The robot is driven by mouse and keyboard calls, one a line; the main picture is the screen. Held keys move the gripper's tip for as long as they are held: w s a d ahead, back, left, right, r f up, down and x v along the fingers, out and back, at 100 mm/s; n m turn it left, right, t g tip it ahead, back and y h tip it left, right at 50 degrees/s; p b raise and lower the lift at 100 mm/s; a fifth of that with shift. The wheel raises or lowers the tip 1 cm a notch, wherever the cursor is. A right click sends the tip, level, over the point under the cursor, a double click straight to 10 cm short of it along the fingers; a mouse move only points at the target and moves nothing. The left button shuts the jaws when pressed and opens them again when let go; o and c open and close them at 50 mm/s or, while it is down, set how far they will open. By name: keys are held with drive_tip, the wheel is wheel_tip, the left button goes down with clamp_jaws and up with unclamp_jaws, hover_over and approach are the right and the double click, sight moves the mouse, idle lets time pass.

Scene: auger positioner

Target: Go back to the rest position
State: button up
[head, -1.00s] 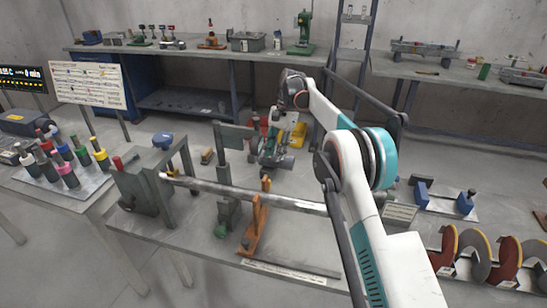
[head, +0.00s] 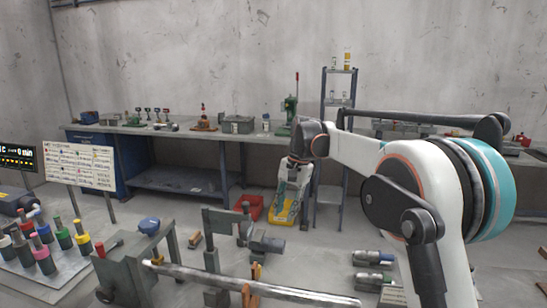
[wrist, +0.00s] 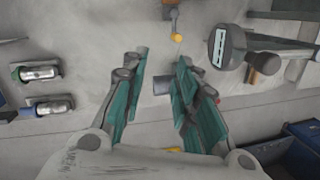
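My gripper (head: 288,195) hangs at the end of my folded white and teal arm, in the middle of the head view. It appears in front of a yellow bin, with its fingers small and hard to make out there. In the wrist view my gripper (wrist: 161,62) shows two teal-padded fingers with a clear gap. The rest position itself is not marked in any view.
A long metal bar (head: 235,281) lies across the near bench fixture, below my arm. A red bin (head: 250,207) and the yellow bin (head: 285,213) sit beyond. Coloured-handled tools (head: 41,252) stand at left. A back bench (head: 160,130) lines the wall.

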drive_tip(key=s+d+r+n+t, duration=0.15)
drive_tip(key=s+d+r, duration=0.3)
drive_tip(key=s, duration=0.45)
drive_tip(key=s+d+r+n+t, duration=0.1)
drive_tip(key=s+d+r+t, duration=0.3)
drive_tip(key=s, duration=0.6)
drive_tip(key=s+d+f+n, duration=0.1)
drive_tip(key=s+d+f, duration=0.1)
drive_tip(key=s, duration=0.4)
drive_tip(key=s+d+f+n+t+h, duration=0.1)
drive_tip(key=s+d+f, duration=0.2)
drive_tip(key=s, duration=0.4)
drive_tip(key=s+d+f+n+t+h, duration=0.1)
drive_tip(key=s+d+f, duration=0.1)
drive_tip(key=s+f, duration=0.2)
drive_tip(key=shift+s+d+f, duration=0.3)
drive_tip(key=shift+s, duration=0.95)
